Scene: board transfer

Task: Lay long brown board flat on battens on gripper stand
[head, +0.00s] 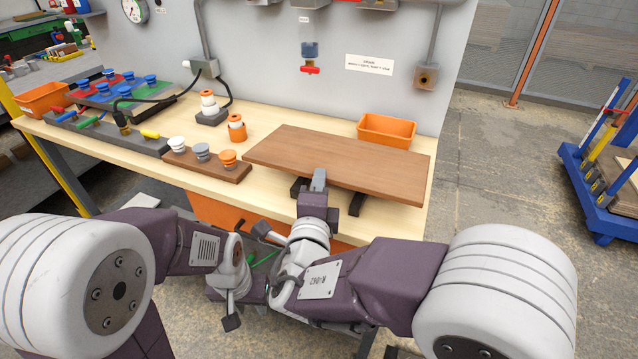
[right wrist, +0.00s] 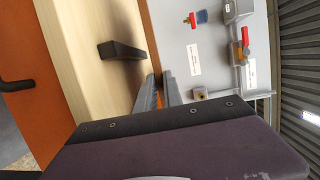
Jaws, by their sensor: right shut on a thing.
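The long brown board (head: 340,160) lies roughly level over the right front part of the workbench. My right gripper (head: 318,182) is shut on its near long edge, left of the middle. In the right wrist view the fingers (right wrist: 165,92) close around the board, seen nearly edge-on (right wrist: 148,35). A dark batten (head: 357,203) shows under the near edge, right of the gripper, and also in the right wrist view (right wrist: 122,51). Another dark piece (head: 298,184) shows left of the gripper. Whether the board touches the battens is unclear. My left gripper (head: 232,320) hangs low before the bench; its jaws are unclear.
An orange bin (head: 386,130) stands behind the board. A brown block with several knobs (head: 205,165) lies just left of it, with an orange-and-white knob (head: 237,127) behind. A cable and grey tool tray (head: 105,130) lie farther left. A blue cart (head: 600,185) stands at right.

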